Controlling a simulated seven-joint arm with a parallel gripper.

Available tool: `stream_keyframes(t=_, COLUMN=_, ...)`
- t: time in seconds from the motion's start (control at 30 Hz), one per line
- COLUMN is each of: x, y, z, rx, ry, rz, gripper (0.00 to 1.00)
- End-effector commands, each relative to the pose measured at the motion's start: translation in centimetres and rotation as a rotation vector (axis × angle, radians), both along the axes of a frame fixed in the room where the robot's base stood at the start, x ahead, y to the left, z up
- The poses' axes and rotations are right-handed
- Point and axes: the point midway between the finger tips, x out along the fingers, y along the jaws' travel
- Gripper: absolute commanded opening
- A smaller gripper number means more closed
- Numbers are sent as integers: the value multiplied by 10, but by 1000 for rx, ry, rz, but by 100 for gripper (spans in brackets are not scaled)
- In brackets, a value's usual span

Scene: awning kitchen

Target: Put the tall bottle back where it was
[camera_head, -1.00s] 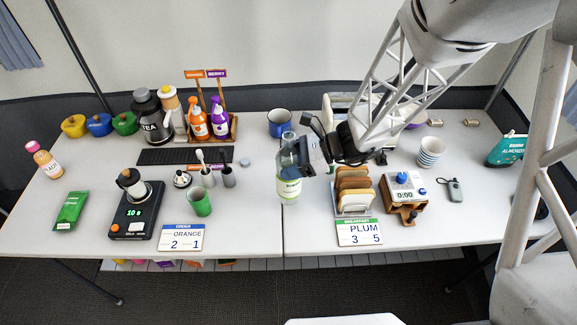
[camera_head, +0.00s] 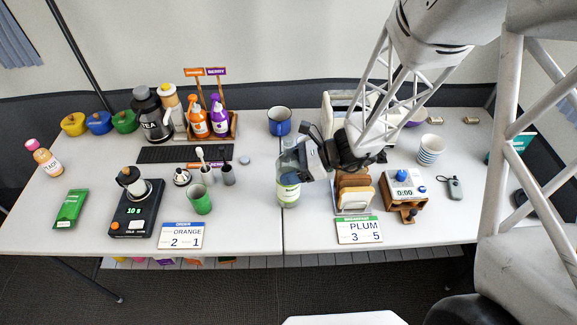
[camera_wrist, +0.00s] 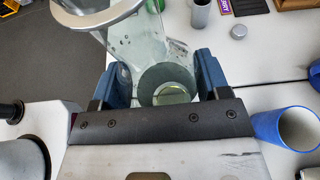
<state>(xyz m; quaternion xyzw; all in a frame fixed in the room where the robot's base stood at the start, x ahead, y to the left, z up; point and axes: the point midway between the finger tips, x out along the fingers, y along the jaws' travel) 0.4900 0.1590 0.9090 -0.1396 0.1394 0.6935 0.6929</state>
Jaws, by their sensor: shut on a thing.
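The tall bottle (camera_head: 289,190) is clear with a pale green and white label. It is near the middle of the table, left of the toast rack, and looks upright. My gripper (camera_head: 305,160) is shut on its upper part from the right. In the wrist view the bottle (camera_wrist: 150,50) lies between the two blue fingers of my gripper (camera_wrist: 165,88). I cannot tell whether its base touches the table.
A blue mug (camera_head: 279,121) is behind. The table between cup and bottle is clear.

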Motion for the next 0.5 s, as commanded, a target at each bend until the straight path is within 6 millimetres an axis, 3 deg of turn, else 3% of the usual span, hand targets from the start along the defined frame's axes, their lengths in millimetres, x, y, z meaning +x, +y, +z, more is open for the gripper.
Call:
stream_keyframes(t=0.4, x=0, y=0, z=-3, rx=0, ry=0, rz=0, gripper=24)
stream_keyframes(t=0.43, x=0, y=0, z=-3, rx=0, ry=0, rz=0, gripper=71)
stream_keyframes(t=0.5, x=0, y=0, z=-3, rx=0, ry=0, rz=0, gripper=81)
